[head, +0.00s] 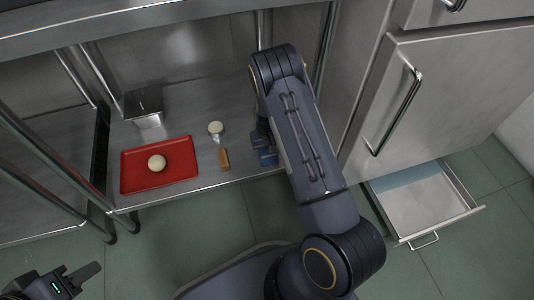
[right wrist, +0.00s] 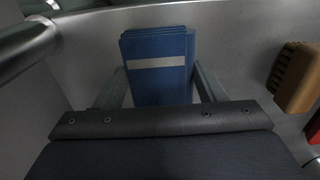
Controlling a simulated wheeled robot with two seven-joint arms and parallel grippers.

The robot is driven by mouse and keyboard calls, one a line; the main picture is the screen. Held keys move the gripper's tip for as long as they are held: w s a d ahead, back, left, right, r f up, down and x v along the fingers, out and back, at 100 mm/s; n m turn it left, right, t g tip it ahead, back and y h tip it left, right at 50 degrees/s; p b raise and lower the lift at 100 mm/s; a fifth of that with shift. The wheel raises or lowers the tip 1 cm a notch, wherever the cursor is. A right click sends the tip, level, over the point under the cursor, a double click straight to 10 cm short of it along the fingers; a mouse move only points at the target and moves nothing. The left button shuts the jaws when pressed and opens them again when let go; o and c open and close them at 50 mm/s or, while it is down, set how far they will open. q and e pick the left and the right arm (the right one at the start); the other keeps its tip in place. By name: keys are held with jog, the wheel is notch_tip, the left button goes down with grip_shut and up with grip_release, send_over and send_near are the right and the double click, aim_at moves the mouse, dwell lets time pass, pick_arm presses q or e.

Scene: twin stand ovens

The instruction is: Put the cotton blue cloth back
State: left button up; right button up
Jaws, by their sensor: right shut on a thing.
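The blue cloth (right wrist: 158,75) is a folded stack with a pale stripe, between the two fingers of my right gripper (right wrist: 160,90) in the right wrist view. The gripper is shut on it. In the head view a small part of the cloth (head: 267,157) shows at the front of the steel shelf, beside my right arm, which hides most of the right gripper. I cannot tell whether the cloth touches the shelf. My left gripper (head: 78,280) is at the lower left corner, partly cut off and away from the shelf; its opening is unclear.
A red tray (head: 130,177) with a pale round ball (head: 157,163) lies on the steel shelf (head: 190,120). A metal container (head: 146,105), a small white-topped item (head: 216,128) and a brown block (head: 224,160) are near it. An open, empty drawer (head: 425,203) stands low at right, below a handled door (head: 420,85).

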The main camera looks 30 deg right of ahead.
jog(key=shift+f, duration=0.2)
jog(key=o, duration=0.9)
jog(key=shift+r, duration=0.1)
